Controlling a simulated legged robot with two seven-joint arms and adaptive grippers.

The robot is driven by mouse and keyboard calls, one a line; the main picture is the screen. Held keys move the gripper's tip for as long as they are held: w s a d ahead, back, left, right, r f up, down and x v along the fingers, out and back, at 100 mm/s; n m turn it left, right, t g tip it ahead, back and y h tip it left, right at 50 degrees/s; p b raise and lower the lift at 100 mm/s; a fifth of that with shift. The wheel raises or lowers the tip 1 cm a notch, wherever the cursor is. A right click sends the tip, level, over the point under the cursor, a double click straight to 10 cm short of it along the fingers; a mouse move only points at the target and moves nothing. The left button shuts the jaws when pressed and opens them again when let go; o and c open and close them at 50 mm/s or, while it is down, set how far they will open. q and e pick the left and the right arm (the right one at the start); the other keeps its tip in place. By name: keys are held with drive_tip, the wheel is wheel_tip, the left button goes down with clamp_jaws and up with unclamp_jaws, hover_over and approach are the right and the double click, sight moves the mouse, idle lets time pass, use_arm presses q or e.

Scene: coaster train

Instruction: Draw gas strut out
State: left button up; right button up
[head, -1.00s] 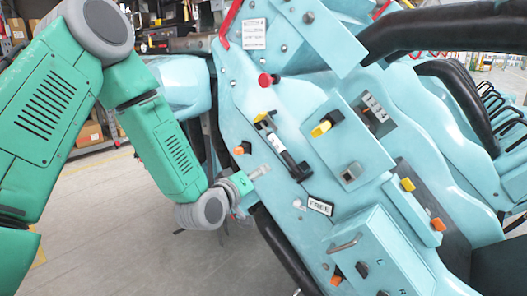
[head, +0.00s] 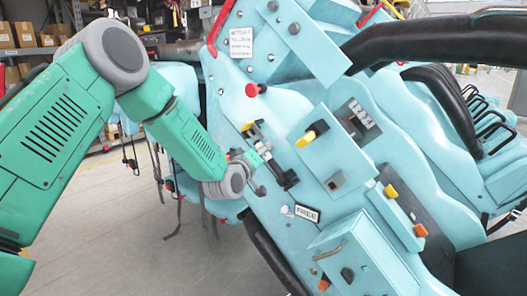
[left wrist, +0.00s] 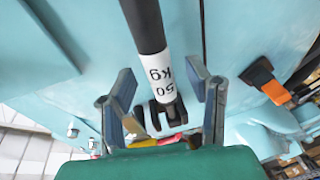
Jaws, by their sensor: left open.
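The gas strut (left wrist: 148,28) is a black rod with a white "50 kg" label in the left wrist view. Its far end sits in a dark forked fitting against the light blue panel. In the head view the strut (head: 285,177) is small on the panel, partly behind my gripper. My left gripper (left wrist: 162,85) is open, with one finger on each side of the labelled part. Gaps show between the fingers and the rod. In the head view the left gripper (head: 258,155) is at the strut. My right gripper is not in view.
The light blue panel (head: 235,110) carries a red knob (head: 256,90), a yellow-and-black switch (head: 312,133), a box with a handle (head: 335,250) and a small label plate (head: 307,213). Thick black padded bars (head: 440,38) run at upper right. Open floor (head: 110,235) lies at lower left.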

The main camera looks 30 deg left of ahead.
use_arm(q)
drive_tip(key=shift+w+a, duration=0.1)
drive_tip(key=shift+w, duration=0.45)
drive_tip(key=shift+w+a, duration=0.1)
drive_tip(key=shift+a, duration=0.05)
drive_tip(key=shift+a, duration=0.1)
drive_tip(key=shift+f, duration=0.1)
clamp_jaws()
